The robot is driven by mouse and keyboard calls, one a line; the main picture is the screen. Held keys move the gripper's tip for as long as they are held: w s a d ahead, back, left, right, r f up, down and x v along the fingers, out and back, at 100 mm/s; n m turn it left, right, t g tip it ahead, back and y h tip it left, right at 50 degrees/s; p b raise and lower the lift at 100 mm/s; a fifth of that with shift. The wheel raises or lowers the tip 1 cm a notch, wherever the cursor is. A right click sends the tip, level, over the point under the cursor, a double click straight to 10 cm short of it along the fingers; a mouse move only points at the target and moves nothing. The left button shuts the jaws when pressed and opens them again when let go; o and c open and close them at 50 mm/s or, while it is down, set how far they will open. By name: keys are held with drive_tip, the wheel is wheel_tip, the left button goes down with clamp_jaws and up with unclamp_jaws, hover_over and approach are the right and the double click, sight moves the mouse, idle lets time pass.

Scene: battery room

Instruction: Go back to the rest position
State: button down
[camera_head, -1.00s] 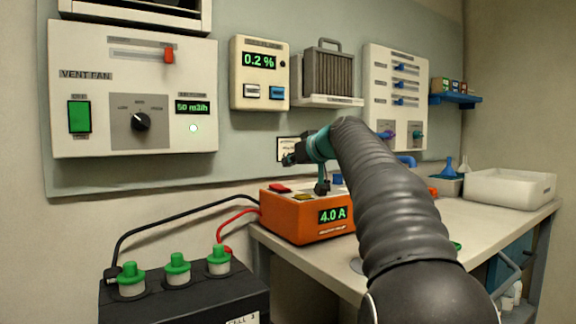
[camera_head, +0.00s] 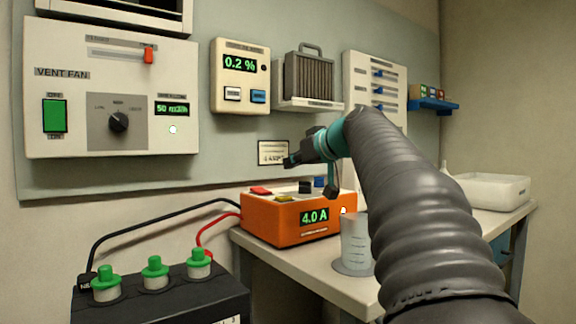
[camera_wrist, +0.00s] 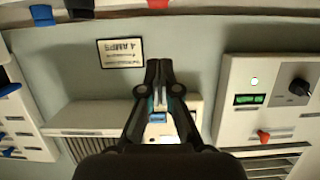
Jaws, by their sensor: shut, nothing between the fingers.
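My gripper (camera_head: 290,161) is in the air at the end of my dark ribbed arm, above the orange charger and in front of the wall panel. In the wrist view my gripper (camera_wrist: 158,66) points away from the camera with its fingers together and nothing between them. The orange charger (camera_head: 270,222) stands on the bench and reads 4.0 A. Its top has a red and a yellow button and dark and blue parts.
A clear beaker (camera_head: 356,240) stands on the bench (camera_head: 330,268) beside the charger, close to my arm in the picture. A black battery (camera_head: 165,302) with green caps is at front left. The vent fan panel (camera_head: 75,85) and gas meter (camera_head: 240,75) hang on the wall.

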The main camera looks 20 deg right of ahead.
drive_tip(key=s+a+f+m+g+h, duration=0.1)
drive_tip(key=s+a+f+g, duration=0.1)
drive_tip(key=s+a+f, duration=0.6)
drive_tip(key=s+a+f+m+g, duration=0.1)
drive_tip(key=s+a+f+g, duration=0.2)
drive_tip(key=s+f, duration=0.55)
drive_tip(key=s+a+f+g+h, duration=0.1)
drive_tip(key=s+f, duration=0.7)
drive_tip(key=f, duration=0.3)
drive_tip(key=s+a+f+g+h, duration=0.1)
drive_tip(key=s+a+f+g, duration=0.1)
drive_tip(key=s+f, duration=0.7)
wheel_tip(320, 180, down, 3)
drive_tip(key=shift+r+m+p, duration=0.1)
drive_tip(key=shift+m+p, duration=0.2)
drive_tip(key=shift+m, duration=0.1)
